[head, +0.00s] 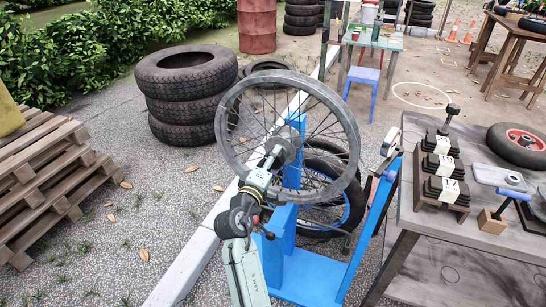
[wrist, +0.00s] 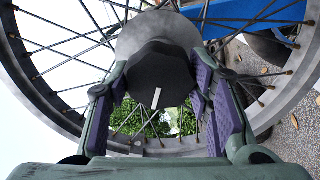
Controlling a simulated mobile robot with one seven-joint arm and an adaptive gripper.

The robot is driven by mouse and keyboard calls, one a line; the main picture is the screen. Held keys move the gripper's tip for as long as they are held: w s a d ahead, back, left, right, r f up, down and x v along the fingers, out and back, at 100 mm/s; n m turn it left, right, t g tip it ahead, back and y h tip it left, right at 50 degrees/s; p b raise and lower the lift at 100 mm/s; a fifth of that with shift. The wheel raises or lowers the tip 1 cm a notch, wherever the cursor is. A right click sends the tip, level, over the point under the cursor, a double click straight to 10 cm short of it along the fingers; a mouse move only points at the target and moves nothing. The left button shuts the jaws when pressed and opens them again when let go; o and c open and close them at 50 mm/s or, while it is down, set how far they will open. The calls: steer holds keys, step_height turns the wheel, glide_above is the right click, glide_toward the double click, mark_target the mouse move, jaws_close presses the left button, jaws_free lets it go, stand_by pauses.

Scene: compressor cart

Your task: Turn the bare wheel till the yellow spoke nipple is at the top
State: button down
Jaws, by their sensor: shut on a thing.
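The bare wheel (head: 345,125) is a grey rim with thin dark spokes and no tyre, upright on a blue stand (head: 293,180). Its rim (wrist: 38,88) fills much of the wrist view. At its centre is a grey hub disc (wrist: 185,32) with a dark knob (wrist: 158,72) bearing a white mark. My gripper (head: 273,160) reaches up to the hub; in the wrist view its purple-padded fingers (wrist: 160,82) stand on both sides of the dark knob, shut on it. Small brownish nipples show along the rim. I cannot pick out a yellow one in either view.
A tyred wheel with a blue rim (head: 350,212) stands behind the stand. At right is a grey workbench (head: 425,225) with black blocks and a small tyre (head: 505,146). Stacked tyres (head: 187,105) and wooden pallets (head: 40,180) are at left.

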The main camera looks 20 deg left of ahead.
stand_by(0.3)
steer(key=c, duration=0.8)
jaws_free()
steer(key=s, duration=1.2)
steer(key=shift+a, duration=0.25)
